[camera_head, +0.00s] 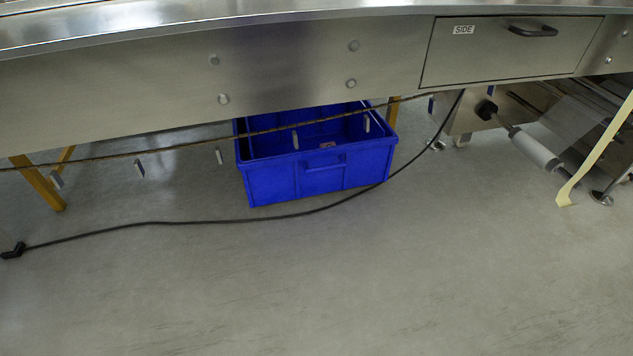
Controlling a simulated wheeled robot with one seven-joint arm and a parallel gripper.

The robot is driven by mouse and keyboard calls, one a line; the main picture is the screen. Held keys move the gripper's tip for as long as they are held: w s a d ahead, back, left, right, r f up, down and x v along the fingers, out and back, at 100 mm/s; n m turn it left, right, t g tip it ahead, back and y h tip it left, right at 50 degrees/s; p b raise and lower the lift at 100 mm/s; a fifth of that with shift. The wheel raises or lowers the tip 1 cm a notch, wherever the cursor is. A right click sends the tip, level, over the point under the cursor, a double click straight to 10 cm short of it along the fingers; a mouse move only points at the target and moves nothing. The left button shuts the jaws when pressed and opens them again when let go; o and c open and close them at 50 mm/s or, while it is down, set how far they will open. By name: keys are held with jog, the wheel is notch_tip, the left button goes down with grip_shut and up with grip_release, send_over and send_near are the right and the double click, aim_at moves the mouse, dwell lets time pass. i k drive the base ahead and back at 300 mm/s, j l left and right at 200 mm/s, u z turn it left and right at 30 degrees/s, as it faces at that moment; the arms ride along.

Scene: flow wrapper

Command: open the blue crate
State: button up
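The blue crate (318,183) stands on the floor beneath the front edge of the steel machine. Its front wall faces me and has a handle recess near the top. No lid shows over the visible part of its top, and I can see some way into it. The machine's steel panel hides the back of the crate. A small pale item appears inside, too small to identify. My gripper does not show in this view.
A dark cord with hanging grey tags (219,157) crosses in front of the crate. A black cable (180,222) runs along the floor past it. The steel panel (200,95) overhangs. A drawer marked SIDE (470,60) and a film roll (535,150) are right. The foreground floor is clear.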

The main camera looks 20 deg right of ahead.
aim_at(280, 172)
jog(key=i+z, duration=0.35)
jog(key=i, duration=0.15)
jog(key=i+j+z, duration=0.1)
jog(key=i+z, duration=0.25)
jog(key=i, duration=0.15)
jog(key=i+j+z, duration=0.35)
jog(key=i+l, duration=0.1)
